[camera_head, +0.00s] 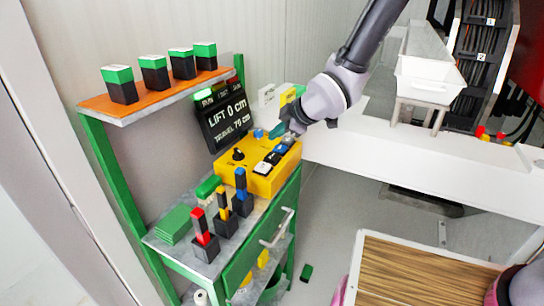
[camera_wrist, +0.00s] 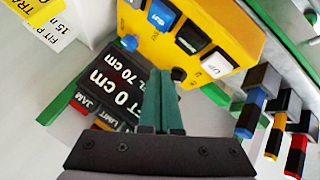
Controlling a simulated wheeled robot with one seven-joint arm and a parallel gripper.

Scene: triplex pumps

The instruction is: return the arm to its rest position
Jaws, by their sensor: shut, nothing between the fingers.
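My arm (camera_head: 335,92) reaches in from the top of the head view, over the yellow control box (camera_head: 258,165). My gripper (camera_head: 290,130) is at the back right of that box, partly hidden by its own wrist. In the wrist view my gripper's two green fingers (camera_wrist: 161,102) are together with nothing between them. The yellow box (camera_wrist: 205,40), with its blue, black and white buttons, is ahead of the fingertips. I cannot tell whether the fingertips touch it.
A black display (camera_head: 222,118) reading "LIFT 0 cm" stands behind the box. A shelf (camera_head: 150,100) with several green-topped blocks is at upper left. Red, yellow and blue-handled pieces (camera_head: 222,210) stand on the green cart. A white ledge (camera_head: 420,165) runs to the right.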

